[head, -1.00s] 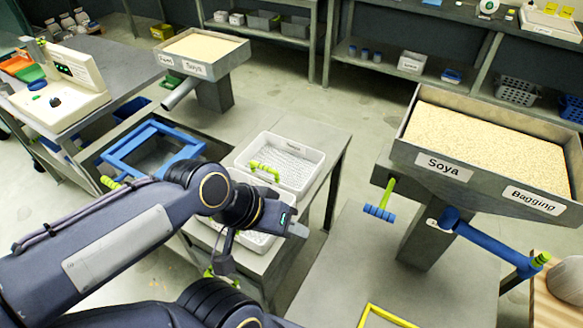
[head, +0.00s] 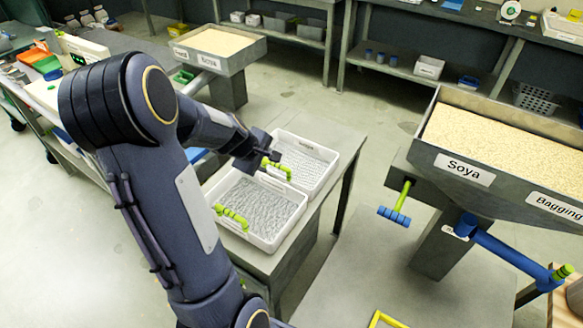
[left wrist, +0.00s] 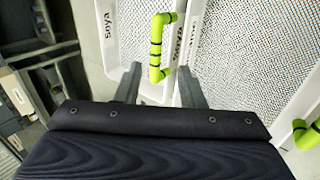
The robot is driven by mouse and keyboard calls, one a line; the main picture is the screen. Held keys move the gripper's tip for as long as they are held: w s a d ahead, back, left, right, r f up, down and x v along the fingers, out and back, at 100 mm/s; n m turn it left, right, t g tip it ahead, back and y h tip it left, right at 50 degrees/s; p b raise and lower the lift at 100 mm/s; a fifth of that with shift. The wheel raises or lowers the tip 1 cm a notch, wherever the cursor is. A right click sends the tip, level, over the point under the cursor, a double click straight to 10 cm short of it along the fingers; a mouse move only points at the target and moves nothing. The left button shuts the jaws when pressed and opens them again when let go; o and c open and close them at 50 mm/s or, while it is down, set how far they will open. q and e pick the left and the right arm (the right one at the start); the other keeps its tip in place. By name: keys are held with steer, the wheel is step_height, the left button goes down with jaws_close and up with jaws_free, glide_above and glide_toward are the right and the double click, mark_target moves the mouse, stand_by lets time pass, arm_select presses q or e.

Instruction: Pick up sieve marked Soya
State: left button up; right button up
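A white sieve with a bright green handle (head: 303,163) lies at the back of the grey table. My left gripper (head: 258,163) is above its handle side. In the left wrist view, the green handle (left wrist: 157,48) is just beyond and between my left fingertips (left wrist: 160,80), which are apart and hold nothing; contact is not clear. The rim of this sieve (left wrist: 108,45) reads "Soya" there, and a second label beside the handle also reads "Soya". A similar white sieve (head: 262,207) lies in front, its mesh bare; it also shows in the left wrist view (left wrist: 250,45). My right gripper is out of view.
A grey hopper (head: 465,185) marked "Soya" and "Bagging", filled with pale grains, stands at right, with a blue-handled bar (head: 500,250). Another grain-filled tray (head: 218,48) stands at the back. A yellow frame edge (head: 385,320) shows at the bottom. The floor between stands is clear.

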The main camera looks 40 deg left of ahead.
mark_target(276, 165)
arm_select(q)
steer(key=b+x, duration=0.1)
steer(key=x, duration=0.7)
steer(key=shift+w+a+b, duration=0.25)
steer(key=shift+b, duration=0.1)
steer(key=shift+r, duration=0.1)
jaws_close()
